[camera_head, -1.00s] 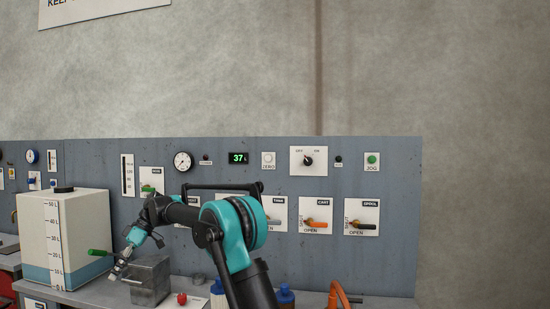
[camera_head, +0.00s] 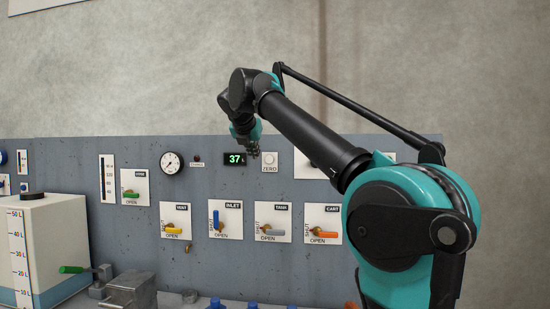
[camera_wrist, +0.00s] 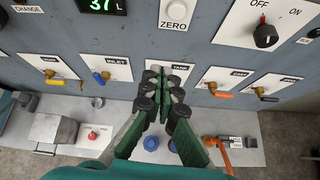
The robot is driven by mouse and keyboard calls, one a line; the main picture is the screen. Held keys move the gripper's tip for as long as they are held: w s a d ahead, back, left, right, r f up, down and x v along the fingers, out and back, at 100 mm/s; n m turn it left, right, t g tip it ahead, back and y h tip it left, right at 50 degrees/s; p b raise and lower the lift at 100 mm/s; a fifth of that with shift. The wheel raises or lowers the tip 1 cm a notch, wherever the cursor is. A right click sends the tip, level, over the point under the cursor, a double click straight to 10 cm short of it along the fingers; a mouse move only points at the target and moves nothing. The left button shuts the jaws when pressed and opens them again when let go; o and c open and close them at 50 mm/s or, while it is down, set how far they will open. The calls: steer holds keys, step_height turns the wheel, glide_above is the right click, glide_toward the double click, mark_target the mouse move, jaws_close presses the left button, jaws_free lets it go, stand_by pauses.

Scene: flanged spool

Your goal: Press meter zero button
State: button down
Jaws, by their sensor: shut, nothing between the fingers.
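The zero button is a round pale button (camera_head: 270,158) on a white plate marked ZERO, on the grey panel. It also shows at the top of the wrist view (camera_wrist: 177,11). The meter display (camera_head: 235,159) left of it reads 37 in green and shows partly in the wrist view (camera_wrist: 101,5). My gripper (camera_head: 254,152) is shut and empty. In the head view its tips appear between the display and the button, just left of the button. In the wrist view the closed fingertips (camera_wrist: 169,72) appear below the button plate; I cannot tell their gap to the panel.
Below are several valve levers, such as TANK (camera_head: 272,231) and INLET (camera_head: 226,219). A rotary OFF/ON switch (camera_wrist: 265,36) is right of the button. A white tank (camera_head: 45,245) and metal block (camera_head: 130,291) stand on the bench. The wall above is clear.

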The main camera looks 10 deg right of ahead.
steer(key=r, duration=0.1)
steer(key=d+r, duration=0.1)
steer(key=d+r+n+t, duration=0.1)
steer(key=shift+s+d+r+h, duration=0.1)
steer(key=shift+s+d+h, duration=0.05)
steer(key=shift+s+h, duration=0.15)
steer(key=shift+w, duration=0.1)
glide_toward(269, 160)
step_height(269, 160, down, 3)
steer(key=w, duration=0.1)
steer(key=w+d, duration=0.1)
steer(key=w, duration=0.2)
steer(key=shift+w+d, duration=0.1)
steer(key=shift+d, duration=0.25)
steer(key=shift+w+d, duration=0.15)
steer(key=shift+w, duration=0.35)
steer(key=shift+w, duration=0.1)
